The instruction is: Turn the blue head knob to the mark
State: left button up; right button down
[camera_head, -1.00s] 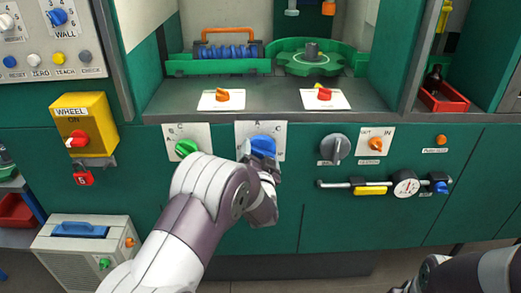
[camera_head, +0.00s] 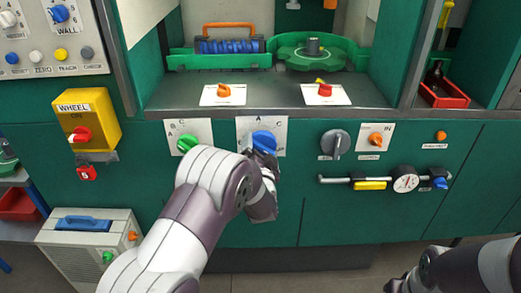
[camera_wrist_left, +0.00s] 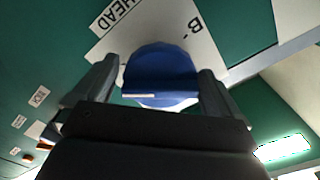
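The blue head knob (camera_head: 264,139) sits on a white plate (camera_head: 244,127) on the green front panel, with an A above it. In the left wrist view the blue knob (camera_wrist_left: 160,75) fills the space between my left fingers, and the plate (camera_wrist_left: 185,25) shows HEAD and B. A pale line crosses the knob. My left gripper (camera_head: 262,156) is at the knob's lower front. In the wrist view its fingers (camera_wrist_left: 160,70) stand wide apart, one on each side of the knob; contact is unclear. My right arm (camera_head: 465,268) shows at lower right; its gripper is outside the picture.
A green knob (camera_head: 187,141) is left of the blue one; a grey knob (camera_head: 335,143) and an orange knob (camera_head: 376,139) are right. A rail with a dial gauge (camera_head: 405,180) juts out below right. The shelf edge (camera_head: 270,108) runs above.

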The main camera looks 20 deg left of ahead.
pick_arm(q)
jog(key=shift+s+r, duration=0.1)
jog(key=v, duration=1.2)
jog(key=shift+s, duration=0.25)
